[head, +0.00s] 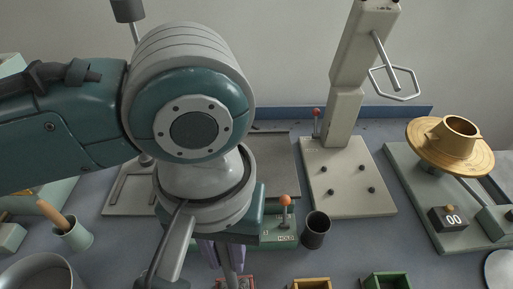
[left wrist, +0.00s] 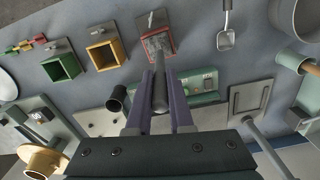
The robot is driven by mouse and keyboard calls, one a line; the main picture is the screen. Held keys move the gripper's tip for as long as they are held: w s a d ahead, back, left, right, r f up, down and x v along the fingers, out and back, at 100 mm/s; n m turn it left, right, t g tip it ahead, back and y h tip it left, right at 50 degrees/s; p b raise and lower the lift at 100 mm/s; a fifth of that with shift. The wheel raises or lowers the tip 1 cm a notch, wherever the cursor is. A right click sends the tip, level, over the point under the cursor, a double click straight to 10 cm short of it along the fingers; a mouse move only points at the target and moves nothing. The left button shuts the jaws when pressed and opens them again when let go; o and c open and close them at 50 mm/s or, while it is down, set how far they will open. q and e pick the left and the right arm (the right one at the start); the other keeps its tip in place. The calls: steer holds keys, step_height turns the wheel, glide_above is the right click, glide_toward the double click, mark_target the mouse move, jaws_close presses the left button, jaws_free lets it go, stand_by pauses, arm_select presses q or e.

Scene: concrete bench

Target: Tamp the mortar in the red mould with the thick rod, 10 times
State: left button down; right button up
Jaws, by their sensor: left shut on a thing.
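My left gripper (left wrist: 160,104) has purple fingers and is shut on a grey rod (left wrist: 159,88). In the left wrist view the rod points at the red mould (left wrist: 169,51), which has grey mortar (left wrist: 156,39) inside. The rod's far end overlaps the mortar, but I cannot tell whether it touches it. In the head view the red mould (head: 248,282) shows at the bottom edge, partly hidden behind the rod (head: 231,280). My right gripper is not in view.
A yellow mould (head: 311,284) and a green mould (head: 388,281) stand right of the red one. A black cup (head: 315,230) and a green device with an orange-knobbed lever (head: 285,201) stand behind. A black counter (head: 447,219) reads 00. A scoop (left wrist: 225,38) lies nearby.

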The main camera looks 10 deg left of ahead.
arm_select(q)
step_height(320, 180, down, 4)
steer(key=shift+r, duration=0.25)
steer(key=shift+s+d+r, duration=0.1)
steer(key=shift+s+r, duration=0.05)
steer(key=shift+r, duration=0.75)
steer(key=shift+s+r, duration=0.1)
steer(key=shift+r, duration=0.8)
